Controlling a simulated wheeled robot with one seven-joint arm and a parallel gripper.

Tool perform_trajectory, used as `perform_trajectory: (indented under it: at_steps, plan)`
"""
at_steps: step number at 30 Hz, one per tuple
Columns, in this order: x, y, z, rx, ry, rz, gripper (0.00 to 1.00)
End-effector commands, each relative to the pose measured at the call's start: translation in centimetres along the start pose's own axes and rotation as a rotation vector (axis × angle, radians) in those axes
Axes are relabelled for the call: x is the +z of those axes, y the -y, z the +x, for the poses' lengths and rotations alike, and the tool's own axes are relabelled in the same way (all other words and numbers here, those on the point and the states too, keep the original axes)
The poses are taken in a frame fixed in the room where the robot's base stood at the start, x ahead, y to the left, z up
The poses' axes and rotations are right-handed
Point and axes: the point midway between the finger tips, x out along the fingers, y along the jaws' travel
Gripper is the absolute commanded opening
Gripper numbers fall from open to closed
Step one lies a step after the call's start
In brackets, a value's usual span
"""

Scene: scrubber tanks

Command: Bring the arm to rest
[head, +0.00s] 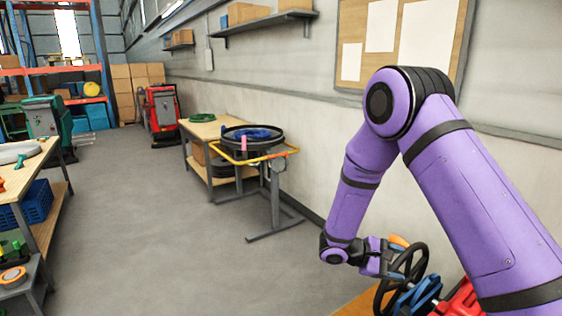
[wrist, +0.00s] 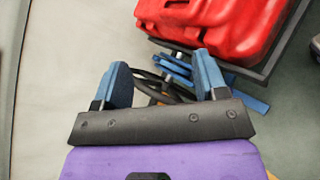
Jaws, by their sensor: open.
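My purple arm stands at the right of the head view, bent at the elbow, with its forearm hanging down. My gripper (head: 378,262) is low at the right, beside a black handwheel (head: 402,275). In the wrist view my gripper (wrist: 165,82) has its two blue fingers spread wide, with no object held between them. Dark curved bars (wrist: 160,88) show beyond the fingers; I cannot tell whether they touch.
A red machine body (wrist: 215,25) lies just past my fingers. A stand with an orange-edged top (head: 250,155) and a wooden table (head: 200,128) are along the wall. A workbench (head: 20,180) is at the left. The grey floor between (head: 140,230) is clear.

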Motion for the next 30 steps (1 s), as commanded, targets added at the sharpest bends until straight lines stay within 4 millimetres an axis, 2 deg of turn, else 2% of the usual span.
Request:
perform_trajectory:
  at_steps: [1, 3, 12, 22, 30]
  plan:
    - [1.7, -0.9, -0.2, -0.038, -0.011, 0.031, 0.66]
    - [3.7, -1.6, -0.4, -0.089, -0.027, 0.064, 0.66]
    - [12.2, -3.4, -1.3, -0.305, -0.115, 0.213, 0.66]
    - [20.8, -3.5, -2.4, -0.519, -0.255, 0.385, 0.66]
    - [27.0, -2.4, -3.5, -0.671, -0.399, 0.532, 0.66]
